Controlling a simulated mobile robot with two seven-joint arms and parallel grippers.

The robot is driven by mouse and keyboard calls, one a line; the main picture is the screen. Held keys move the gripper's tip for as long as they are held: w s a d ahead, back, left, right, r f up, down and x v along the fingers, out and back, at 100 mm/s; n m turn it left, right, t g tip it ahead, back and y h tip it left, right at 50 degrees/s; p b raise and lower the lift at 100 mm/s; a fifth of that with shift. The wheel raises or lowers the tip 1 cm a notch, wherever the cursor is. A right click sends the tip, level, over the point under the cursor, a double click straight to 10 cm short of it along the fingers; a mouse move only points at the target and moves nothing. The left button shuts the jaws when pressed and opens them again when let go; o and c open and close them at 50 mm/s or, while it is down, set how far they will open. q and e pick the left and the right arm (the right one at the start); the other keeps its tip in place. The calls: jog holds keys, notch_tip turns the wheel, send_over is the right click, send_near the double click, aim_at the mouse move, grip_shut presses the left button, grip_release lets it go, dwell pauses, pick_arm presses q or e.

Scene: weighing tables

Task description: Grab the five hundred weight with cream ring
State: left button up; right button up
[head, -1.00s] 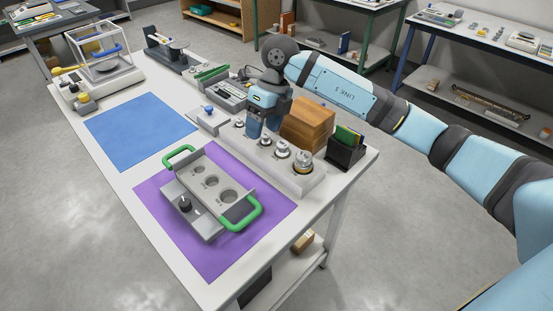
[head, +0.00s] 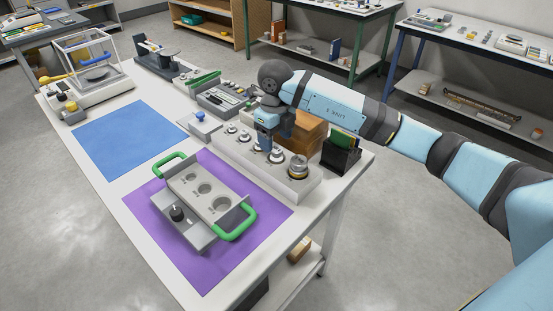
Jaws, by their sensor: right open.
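A light grey rack (head: 309,187) on the right of the table holds a row of metal weights. The largest weight (head: 298,169) stands at the near end with a yellowish band low on it. A smaller weight (head: 276,156) stands beside it, and small weights (head: 244,135) stand farther along. Ring colours and numbers are too small to read, so I cannot tell which is the five hundred with the cream ring. My right gripper (head: 266,147) is open and points down over the middle of the rack. It partly hides the row there. My left gripper is out of view.
A grey weight holder with green handles (head: 238,222) lies on a purple mat (head: 149,208). A blue mat (head: 125,140) is clear. A wooden block (head: 310,130) and a black box (head: 341,157) stand behind the rack. A glass-sided balance (head: 96,73) stands at far left.

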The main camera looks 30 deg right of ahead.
aim_at(277, 149)
notch_tip(277, 149, down, 4)
jog(key=shift+d+f, duration=0.1)
jog(key=shift+f, duration=0.1)
grip_shut()
jog(key=shift+r, duration=0.1)
